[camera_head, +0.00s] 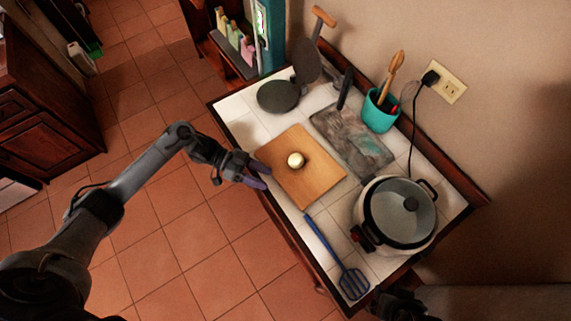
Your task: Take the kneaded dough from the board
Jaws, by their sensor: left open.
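The dough (295,160) is a small pale ball resting on the wooden board (318,182), near the middle of the board. The board lies on the white tiled counter. My left gripper (263,175) is open and empty at the left edge of the board, with its fingers pointing toward the dough. It is apart from the dough; whether it touches the board edge I cannot tell. A dark part of my right arm, seemingly its gripper (402,305), shows at the bottom edge below the cooker, and its fingers cannot be made out.
A white cooker with a glass lid (402,212) stands right of the board. A blue spatula (338,258) lies in front. A grey patterned slab (352,140), a teal utensil cup (380,110) and a dark pan (279,96) stand behind. Open tiled floor (180,240) lies left of the counter.

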